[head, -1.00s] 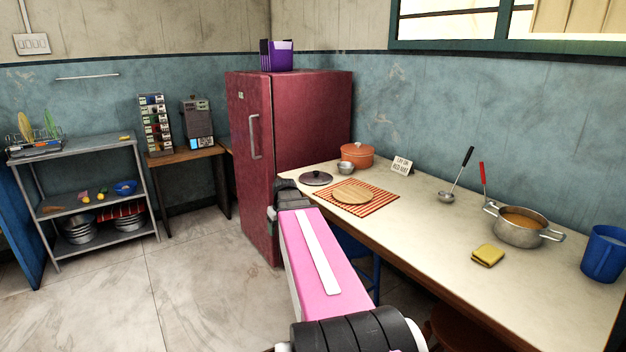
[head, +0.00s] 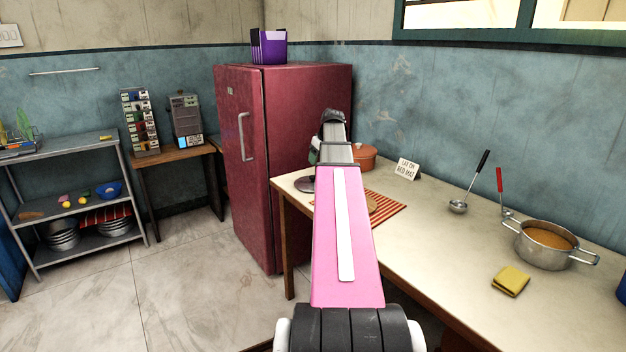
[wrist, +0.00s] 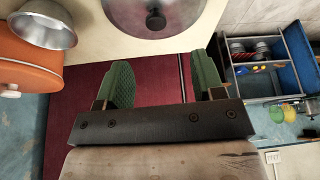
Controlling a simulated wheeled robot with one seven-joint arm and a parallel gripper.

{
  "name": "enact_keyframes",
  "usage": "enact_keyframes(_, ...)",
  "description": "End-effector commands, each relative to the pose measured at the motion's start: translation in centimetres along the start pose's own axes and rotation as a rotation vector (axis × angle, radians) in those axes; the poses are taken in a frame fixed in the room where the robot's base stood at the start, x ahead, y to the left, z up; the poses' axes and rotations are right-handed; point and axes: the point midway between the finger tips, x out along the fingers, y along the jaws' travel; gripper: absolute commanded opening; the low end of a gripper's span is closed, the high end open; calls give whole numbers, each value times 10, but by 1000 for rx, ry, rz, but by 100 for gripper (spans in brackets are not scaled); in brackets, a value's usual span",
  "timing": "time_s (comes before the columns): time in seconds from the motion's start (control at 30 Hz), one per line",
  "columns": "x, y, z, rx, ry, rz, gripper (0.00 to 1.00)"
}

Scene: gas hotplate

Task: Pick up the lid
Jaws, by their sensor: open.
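The lid (head: 304,184) is dark with a pale rim and lies near the left end of the counter, mostly hidden behind my arm in the head view. In the wrist view the lid (wrist: 150,18) shows at the top, cut by the frame edge, with its knob visible. My gripper (wrist: 160,82) shows two green fingers spread apart with nothing between them. The lid appears beyond the fingertips, apart from them.
An orange pot (wrist: 24,70) and a small metal bowl (wrist: 44,22) stand beside the lid. A striped mat (head: 390,208) with a wooden board, partly hidden, lies nearby. The red fridge (head: 240,150) stands behind. A "LAY ON RED MAT" sign (head: 407,169) stands at the back.

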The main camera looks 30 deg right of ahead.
Motion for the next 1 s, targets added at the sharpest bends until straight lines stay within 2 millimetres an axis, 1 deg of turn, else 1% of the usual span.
enact_keyframes(0.07,0,1,0,-1,1,0,62)
enact_keyframes(0.17,6,2,0,-2,1,0,62)
enact_keyframes(0.43,43,1,-1,-2,-1,-2,62)
enact_keyframes(0.5,51,2,-1,-2,0,0,62)
enact_keyframes(0.73,65,2,-1,-1,0,0,62)
enact_keyframes(1.0,101,4,-1,-1,-1,-1,62)
